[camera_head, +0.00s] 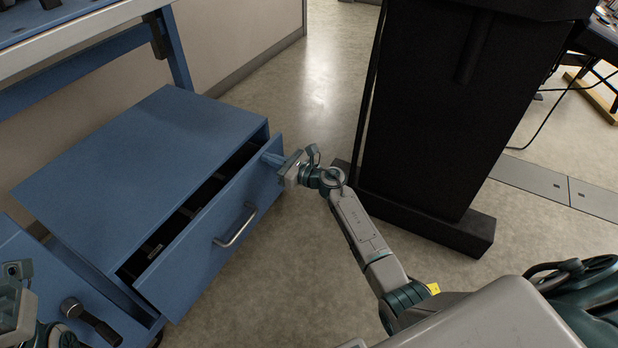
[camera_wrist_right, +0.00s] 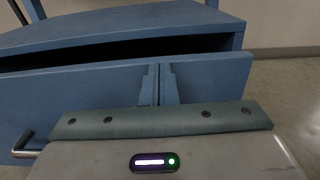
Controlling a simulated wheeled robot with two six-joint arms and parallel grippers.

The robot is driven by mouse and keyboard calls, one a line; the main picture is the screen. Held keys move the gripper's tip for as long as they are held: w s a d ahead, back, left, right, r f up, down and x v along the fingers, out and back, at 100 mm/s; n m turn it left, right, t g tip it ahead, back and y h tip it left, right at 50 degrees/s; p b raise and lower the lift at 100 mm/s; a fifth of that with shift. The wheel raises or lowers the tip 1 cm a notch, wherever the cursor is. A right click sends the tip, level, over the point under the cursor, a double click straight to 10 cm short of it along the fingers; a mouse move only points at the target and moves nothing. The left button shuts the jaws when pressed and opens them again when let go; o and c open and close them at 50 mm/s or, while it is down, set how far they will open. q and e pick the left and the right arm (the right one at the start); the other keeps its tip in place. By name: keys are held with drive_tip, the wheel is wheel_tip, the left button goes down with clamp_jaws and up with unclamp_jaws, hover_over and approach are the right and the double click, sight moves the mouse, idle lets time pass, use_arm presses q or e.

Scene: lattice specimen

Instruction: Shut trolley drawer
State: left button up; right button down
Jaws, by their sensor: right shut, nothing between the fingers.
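The blue trolley drawer (camera_head: 218,236) is partly pulled out, with a dark gap behind its front panel. Its metal handle (camera_head: 236,226) is on the front. The blue trolley body (camera_head: 145,135) stands behind it. My right gripper (camera_head: 271,158) is shut and empty, its fingertips at the upper right end of the drawer front; I cannot tell if they touch. In the right wrist view, the shut fingers (camera_wrist_right: 158,82) point at the drawer front (camera_wrist_right: 85,95), below the gap. Part of my left gripper (camera_head: 18,300) shows at the lower left; its fingers are not clear.
A tall black cabinet (camera_head: 430,110) on a wide base stands right of my right arm. A black tool-like object (camera_head: 92,322) lies at the lower left. Cables (camera_head: 560,90) hang at the right. The floor (camera_head: 290,270) before the drawer is clear.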

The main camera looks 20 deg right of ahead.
sight(258, 152)
drive_tip(key=x, duration=0.2)
drive_tip(key=b+x, duration=0.1)
drive_tip(key=x, duration=0.3)
drive_tip(key=shift+w+r+b, duration=0.15)
drive_tip(key=shift+r+b, duration=0.15)
drive_tip(key=shift+b, duration=0.05)
